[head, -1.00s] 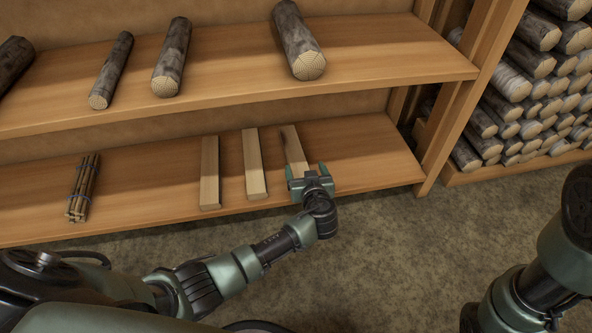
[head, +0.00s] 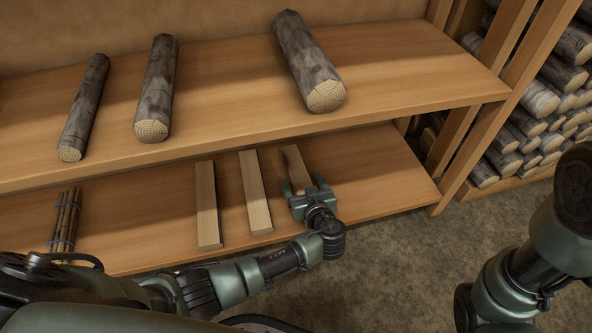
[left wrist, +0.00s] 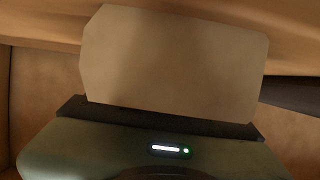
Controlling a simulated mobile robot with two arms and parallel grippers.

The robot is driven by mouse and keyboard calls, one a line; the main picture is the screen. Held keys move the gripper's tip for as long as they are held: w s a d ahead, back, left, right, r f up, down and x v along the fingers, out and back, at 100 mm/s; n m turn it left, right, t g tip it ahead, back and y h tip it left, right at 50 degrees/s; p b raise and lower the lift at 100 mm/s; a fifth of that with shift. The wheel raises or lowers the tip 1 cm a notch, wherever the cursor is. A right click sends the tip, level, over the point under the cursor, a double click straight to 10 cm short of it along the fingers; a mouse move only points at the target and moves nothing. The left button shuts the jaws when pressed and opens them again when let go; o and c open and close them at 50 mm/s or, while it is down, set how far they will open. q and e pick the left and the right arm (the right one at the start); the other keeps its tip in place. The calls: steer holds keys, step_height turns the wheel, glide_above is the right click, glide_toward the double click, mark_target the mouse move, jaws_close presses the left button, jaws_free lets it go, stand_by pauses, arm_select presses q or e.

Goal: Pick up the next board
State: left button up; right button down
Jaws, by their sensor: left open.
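Three pale boards lie on the lower shelf: a left board (head: 207,205), a middle board (head: 255,190) and a right board (head: 293,160). My left gripper (head: 306,183) is open at the near end of the right board, with a finger on each side of it. The gripper hides that near end in the head view. In the left wrist view the right board (left wrist: 175,65) fills the middle, close in front of the gripper's palm. I cannot tell whether the fingers touch it. My right gripper is out of view.
The upper shelf (head: 220,107) overhangs the boards and bears several bark-covered logs (head: 310,62). A tied bundle of sticks (head: 65,222) lies on the lower shelf (head: 375,180) at the left. Stacked logs (head: 540,100) stand at the right. The lower shelf right of my gripper is bare.

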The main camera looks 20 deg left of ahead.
arm_select(q)
steer(key=shift+w, duration=0.1)
steer(key=shift+c, duration=0.3)
steer(key=c, duration=1.5)
jaws_close()
steer(key=shift+r, duration=0.1)
